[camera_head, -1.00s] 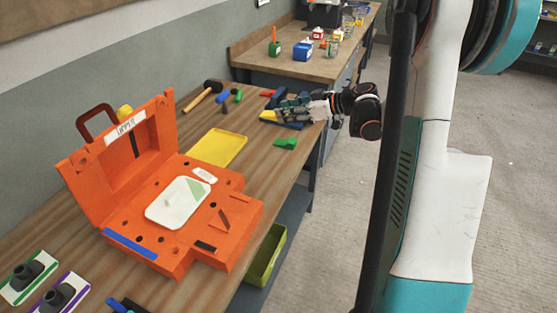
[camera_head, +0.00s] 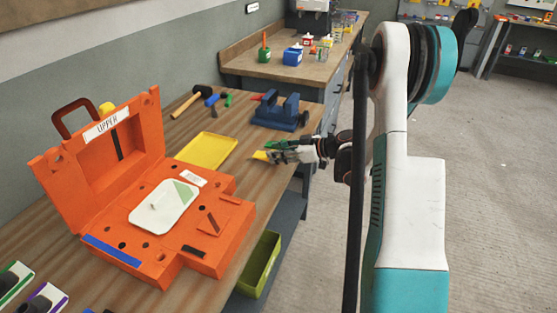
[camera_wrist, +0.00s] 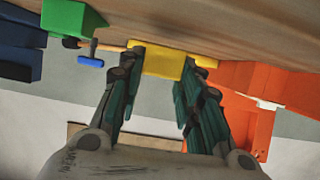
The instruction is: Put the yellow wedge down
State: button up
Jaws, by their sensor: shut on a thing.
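The yellow wedge (camera_head: 260,155) is small and sits at the tips of my gripper (camera_head: 268,155), over the right edge area of the wooden bench. In the wrist view the yellow wedge (camera_wrist: 163,62) is clamped between the two fingers of my gripper (camera_wrist: 162,68). I cannot tell whether its underside touches the bench. A green block (camera_wrist: 68,18) lies on the bench beside it; in the head view it is mostly hidden behind my gripper.
A blue vise (camera_head: 278,112) stands behind my gripper. A yellow tray (camera_head: 207,150) lies to its left, and the open orange mould case (camera_head: 190,240) is nearer. Bare bench (camera_head: 245,185) shows in front of my gripper. A green bin (camera_head: 262,265) is below.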

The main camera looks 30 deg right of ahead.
jog(key=shift+f, duration=1)
jog(key=shift+b, duration=0.3)
jog(key=shift+f, duration=0.2)
jog(key=o, duration=1.1)
jog(key=shift+c, duration=0.2)
jog(key=shift+r, duration=0.1)
